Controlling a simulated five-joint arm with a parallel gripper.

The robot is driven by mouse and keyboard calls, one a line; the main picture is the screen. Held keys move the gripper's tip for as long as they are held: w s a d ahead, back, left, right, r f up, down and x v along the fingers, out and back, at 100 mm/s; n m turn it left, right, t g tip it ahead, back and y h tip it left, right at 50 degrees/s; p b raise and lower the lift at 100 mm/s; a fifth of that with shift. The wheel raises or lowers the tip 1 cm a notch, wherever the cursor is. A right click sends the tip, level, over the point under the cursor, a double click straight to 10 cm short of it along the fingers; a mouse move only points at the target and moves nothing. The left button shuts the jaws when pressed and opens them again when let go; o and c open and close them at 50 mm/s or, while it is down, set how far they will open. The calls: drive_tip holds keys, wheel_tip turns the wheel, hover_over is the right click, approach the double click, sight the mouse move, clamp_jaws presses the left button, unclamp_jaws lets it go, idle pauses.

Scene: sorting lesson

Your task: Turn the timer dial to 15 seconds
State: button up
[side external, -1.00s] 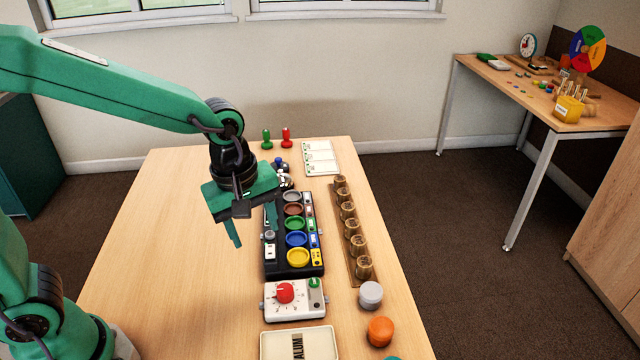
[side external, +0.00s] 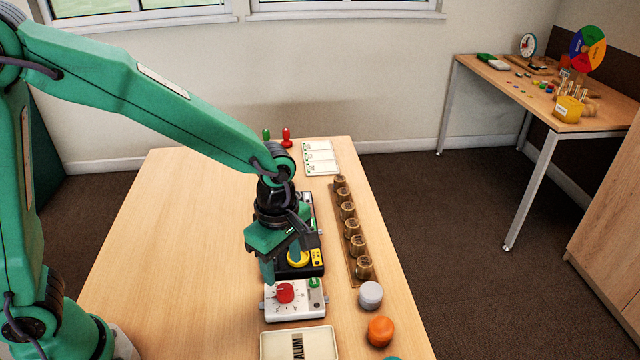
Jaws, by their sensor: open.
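The timer is a white box (side external: 272,312) near the front of the table. On it are a red dial (side external: 285,293) with marks around it and a small green knob (side external: 314,283). The dial's pointer and numbers are too small to read. My gripper (side external: 283,270) is open and points down, just behind and above the timer. It appears apart from the red dial. It covers much of the black tray (side external: 300,270) with coloured round cups; the yellow cup (side external: 299,260) shows beneath it.
A wooden rack with several brass-coloured cylinders (side external: 352,228) stands to the right. A cream tray (side external: 270,347) lies in front. The table's left side is clear.

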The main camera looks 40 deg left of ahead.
sight(285, 289)
drive_tip(key=shift+f, duration=3.3)
drive_tip(key=shift+c, duration=0.4)
drive_tip(key=c, duration=0.9)
drive_tip(key=shift+m, duration=0.4)
